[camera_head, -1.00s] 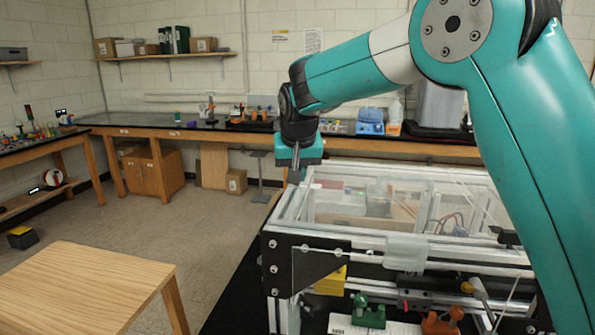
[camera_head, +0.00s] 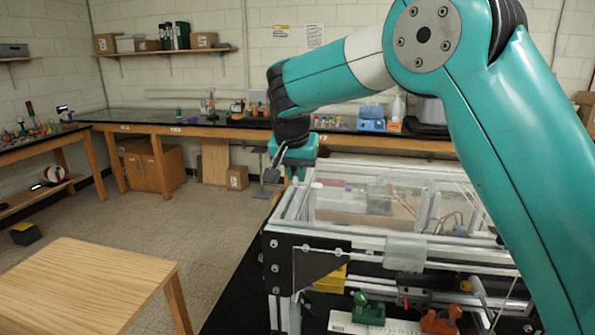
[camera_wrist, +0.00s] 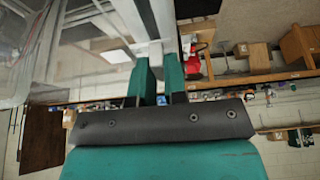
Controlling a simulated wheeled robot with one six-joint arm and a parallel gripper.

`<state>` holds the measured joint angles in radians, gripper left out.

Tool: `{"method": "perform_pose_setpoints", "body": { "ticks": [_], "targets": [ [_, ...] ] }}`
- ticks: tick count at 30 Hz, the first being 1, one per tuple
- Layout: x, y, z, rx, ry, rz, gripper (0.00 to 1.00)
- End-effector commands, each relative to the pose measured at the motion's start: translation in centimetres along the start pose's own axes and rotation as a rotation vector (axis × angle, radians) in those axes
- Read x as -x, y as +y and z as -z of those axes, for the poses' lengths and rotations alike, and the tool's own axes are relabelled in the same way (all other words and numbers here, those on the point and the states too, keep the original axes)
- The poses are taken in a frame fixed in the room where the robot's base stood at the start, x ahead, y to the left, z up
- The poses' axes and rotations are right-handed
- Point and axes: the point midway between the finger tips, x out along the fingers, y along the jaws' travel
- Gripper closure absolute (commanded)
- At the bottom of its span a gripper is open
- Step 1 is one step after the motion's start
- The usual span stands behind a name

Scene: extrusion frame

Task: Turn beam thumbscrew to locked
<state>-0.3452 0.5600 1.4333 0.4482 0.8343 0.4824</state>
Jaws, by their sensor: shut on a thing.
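My gripper (camera_head: 284,172) is at the far left corner of the extrusion frame (camera_head: 330,240), rotated and tilted in the head view. In the wrist view my gripper (camera_wrist: 160,82) has its two teal fingers close together at the end of a pale frame beam (camera_wrist: 152,45), with a narrow gap between them. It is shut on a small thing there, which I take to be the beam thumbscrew. The thumbscrew itself is hidden by the fingers, so I cannot see its shape or its lock position.
Clear panels cover the frame top, with wires (camera_head: 450,222) inside. A yellow block (camera_head: 331,280), a green clamp (camera_head: 368,309) and an orange clamp (camera_head: 441,320) are at its front. A wooden table (camera_head: 90,285) stands at left. Open floor (camera_head: 215,225) lies between.

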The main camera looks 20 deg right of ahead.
Motion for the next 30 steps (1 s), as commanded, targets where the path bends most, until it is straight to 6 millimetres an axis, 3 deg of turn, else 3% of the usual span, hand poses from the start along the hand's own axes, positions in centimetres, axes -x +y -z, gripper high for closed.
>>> {"method": "perform_pose_setpoints", "body": {
  "ticks": [4,5,7,8,16,20,23,30],
  "targets": [
    [0.0,0.1,0.0,-0.003,-0.001,-0.001,1.00],
    [0.0,0.1,0.0,-0.003,0.000,-0.001,0.80],
    [0.0,0.1,0.0,-0.003,0.000,-0.001,0.64],
    [0.0,0.1,0.0,-0.003,0.000,-0.001,0.62],
    [0.1,0.0,0.0,-0.001,0.000,0.000,0.62],
    [1.1,-0.1,0.0,0.000,0.003,0.003,0.62],
    [2.8,-0.1,-0.1,-0.001,0.003,0.005,0.62],
    [9.2,-0.1,0.0,-0.001,0.003,0.006,0.62]
  ]
}}
